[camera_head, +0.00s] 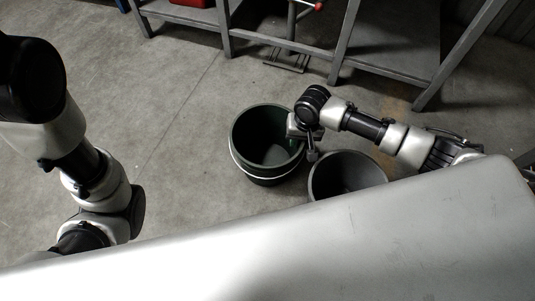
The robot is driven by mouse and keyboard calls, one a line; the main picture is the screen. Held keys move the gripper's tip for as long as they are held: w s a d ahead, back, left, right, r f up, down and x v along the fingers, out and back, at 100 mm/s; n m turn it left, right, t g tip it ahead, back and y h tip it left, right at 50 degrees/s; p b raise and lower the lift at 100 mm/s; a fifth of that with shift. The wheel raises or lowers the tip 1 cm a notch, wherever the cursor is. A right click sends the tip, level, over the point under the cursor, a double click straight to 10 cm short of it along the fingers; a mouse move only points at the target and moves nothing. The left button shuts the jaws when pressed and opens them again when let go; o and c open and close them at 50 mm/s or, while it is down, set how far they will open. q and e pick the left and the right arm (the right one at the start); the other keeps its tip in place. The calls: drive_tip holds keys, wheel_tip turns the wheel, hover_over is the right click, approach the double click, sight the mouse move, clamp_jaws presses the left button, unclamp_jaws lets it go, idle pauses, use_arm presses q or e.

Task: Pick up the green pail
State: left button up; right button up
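The green pail (254,160) stands upright on the concrete floor near the middle of the view. It is dark green with a pale band or handle around its outside, and its inside looks empty. My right gripper (304,143) is at the pail's right rim and covers a little of it. Whether its fingers are closed on the rim or only beside it, I cannot tell. My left arm comes down on the left, and its gripper is hidden behind my pale body.
A dark grey bucket (347,172) stands just right of the pail, under my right arm, partly hidden by my body. A grey metal workbench frame (345,45) with legs runs along the back. The floor (185,130) left of the pail is clear.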

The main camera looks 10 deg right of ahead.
drive_tip(key=shift+c, duration=0.3)
clamp_jaws()
idle(1.1)
